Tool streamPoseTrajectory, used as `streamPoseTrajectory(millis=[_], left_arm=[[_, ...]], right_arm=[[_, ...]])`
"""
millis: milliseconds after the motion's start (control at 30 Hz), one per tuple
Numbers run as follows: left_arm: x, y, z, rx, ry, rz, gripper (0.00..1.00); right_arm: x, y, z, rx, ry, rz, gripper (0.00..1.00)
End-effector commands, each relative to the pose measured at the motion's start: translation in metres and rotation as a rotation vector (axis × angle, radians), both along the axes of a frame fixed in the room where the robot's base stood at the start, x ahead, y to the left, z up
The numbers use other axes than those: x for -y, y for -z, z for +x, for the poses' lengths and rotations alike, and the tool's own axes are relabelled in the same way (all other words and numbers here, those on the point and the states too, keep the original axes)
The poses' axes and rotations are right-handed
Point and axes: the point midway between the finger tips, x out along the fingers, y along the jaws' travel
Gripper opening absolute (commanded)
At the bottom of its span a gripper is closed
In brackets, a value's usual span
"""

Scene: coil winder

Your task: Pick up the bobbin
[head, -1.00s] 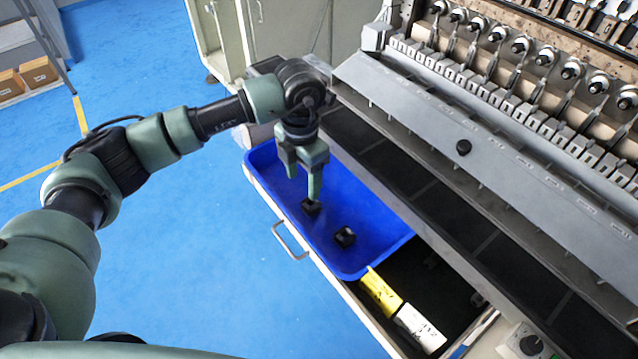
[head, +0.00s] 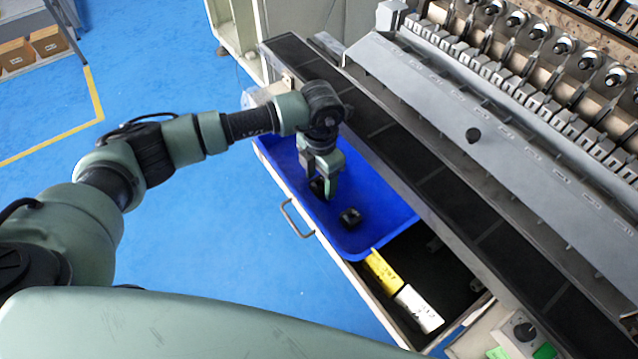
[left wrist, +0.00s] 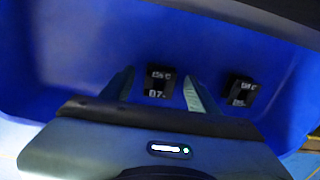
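Two small black bobbins lie in the blue tray (head: 385,207). The nearer-to-gripper bobbin (head: 316,187) is partly hidden by my left gripper (head: 321,190) in the head view. In the left wrist view this bobbin (left wrist: 160,81) shows white marks on its top and sits between my two spread fingers. The gripper is open, and I see a gap on both sides of the bobbin. The second bobbin (head: 350,217) lies apart from it, outside the right finger in the left wrist view (left wrist: 240,90). My right gripper is not in view.
The tray sits in an open drawer with a metal handle (head: 297,218). A yellow block (head: 383,270) and a white block (head: 418,308) lie beside the tray. The winder's long dark ledge (head: 420,183) runs close along the tray's right side. Blue floor is clear at left.

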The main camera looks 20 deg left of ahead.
Motion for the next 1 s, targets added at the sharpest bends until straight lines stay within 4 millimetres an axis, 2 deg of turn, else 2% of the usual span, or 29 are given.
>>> streamPoseTrajectory(millis=[33, 200, 467, 667, 867, 1000], left_arm=[[0.000, 0.000, 0.000, 0.000, 0.000, 0.000, 0.49], [0.000, -0.001, 0.000, 0.000, 0.000, 0.000, 0.02], [0.000, -0.001, 0.000, 0.000, 0.000, 0.000, 0.00], [0.000, -0.012, 0.001, 0.003, 0.000, -0.001, 0.00], [0.000, -0.044, 0.002, 0.005, 0.001, -0.001, 0.00], [0.000, -0.084, 0.002, 0.008, 0.001, -0.001, 0.00]], right_arm=[[-0.001, 0.000, -0.001, -0.001, 0.000, 0.001, 0.00], [-0.002, 0.000, -0.003, -0.005, 0.000, 0.002, 0.00], [-0.003, 0.001, -0.009, -0.014, 0.001, 0.003, 0.00], [-0.003, 0.003, -0.010, -0.015, 0.001, 0.002, 0.00], [-0.002, 0.009, -0.010, -0.015, 0.001, 0.002, 0.00], [-0.002, 0.015, -0.010, -0.015, 0.001, 0.002, 0.00]])
